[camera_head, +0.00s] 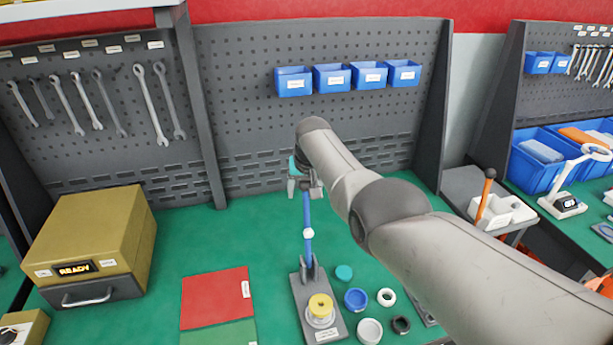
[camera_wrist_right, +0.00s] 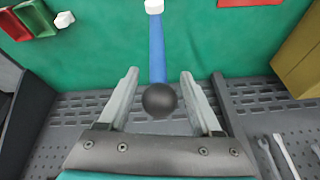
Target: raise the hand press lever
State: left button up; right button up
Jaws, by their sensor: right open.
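The hand press has a grey base (camera_head: 301,291) on the green bench, with a blue lever (camera_head: 308,245) standing upright from its rear. A yellow round part with a silver ring sits on the base. My right gripper (camera_head: 306,190) is at the lever's upper end. In the right wrist view the open fingers (camera_wrist_right: 160,74) stand on either side of the lever's black ball knob (camera_wrist_right: 159,101), with gaps visible on both sides. The blue lever (camera_wrist_right: 157,55) runs away from the knob to a white joint (camera_wrist_right: 154,7). My left gripper is not in view.
A yellow oven-like box (camera_head: 95,235) reading READY stands at left. A red mat (camera_head: 213,297) lies left of the press. Several rings and caps, including a blue one (camera_head: 355,299), lie right of it. A pegboard (camera_head: 250,140) with blue bins rises behind. My right arm covers the right side.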

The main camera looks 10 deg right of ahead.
aim_at(306, 183)
jog(key=p+v, duration=0.2)
jog(key=shift+r+p, duration=0.2)
jog(key=shift+p, duration=0.1)
jog(key=shift+p+v, duration=0.75)
jog(key=shift+v, duration=0.75)
jog(key=v, duration=0.9)
jog(key=shift+s+r, duration=0.25)
jog(key=shift+r, duration=0.05)
jog(key=shift+f, duration=0.1)
